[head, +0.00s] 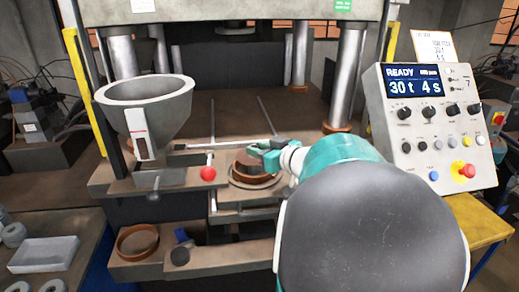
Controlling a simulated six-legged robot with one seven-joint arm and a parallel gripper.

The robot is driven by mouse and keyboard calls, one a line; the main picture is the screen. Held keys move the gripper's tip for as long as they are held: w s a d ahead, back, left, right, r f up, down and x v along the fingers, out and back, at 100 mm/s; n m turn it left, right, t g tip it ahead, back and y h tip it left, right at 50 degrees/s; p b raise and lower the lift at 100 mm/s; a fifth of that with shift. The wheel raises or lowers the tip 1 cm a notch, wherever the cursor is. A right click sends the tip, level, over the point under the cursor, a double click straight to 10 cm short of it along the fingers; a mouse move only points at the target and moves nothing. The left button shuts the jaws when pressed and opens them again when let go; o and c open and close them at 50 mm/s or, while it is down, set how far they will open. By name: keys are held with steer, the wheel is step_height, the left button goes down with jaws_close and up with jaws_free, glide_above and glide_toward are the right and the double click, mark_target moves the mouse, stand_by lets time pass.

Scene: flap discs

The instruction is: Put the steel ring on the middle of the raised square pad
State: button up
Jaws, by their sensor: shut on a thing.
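In the head view my gripper (266,147) is over the press's front plate, with small green-and-dark jaws. It is shut on a dark brown round piece (249,165), at its upper right edge. This piece sits over or within a wider round brown seat (253,181); I cannot tell whether they touch. I cannot make out for sure whether the held piece is the steel ring. An open brownish ring (138,241) lies in the lower front tray. I cannot pick out the raised square pad for certain.
A grey hopper (146,105) stands left of my gripper, with a red ball knob (208,174) between. Steel columns (345,75) flank the press. A control panel (430,125) reading READY stands at right.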

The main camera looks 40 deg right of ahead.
steer(key=shift+f, duration=0.7)
stand_by(0.7)
steer(key=o, duration=1)
steer(key=s+r, duration=0.1)
steer(key=s, duration=0.8)
steer(key=s+r, duration=0.1)
steer(key=s, duration=0.3)
steer(key=shift+s+a+r, duration=0.1)
steer(key=shift+s+r, duration=0.2)
steer(key=shift+r, duration=0.05)
steer(key=shift+w, duration=0.1)
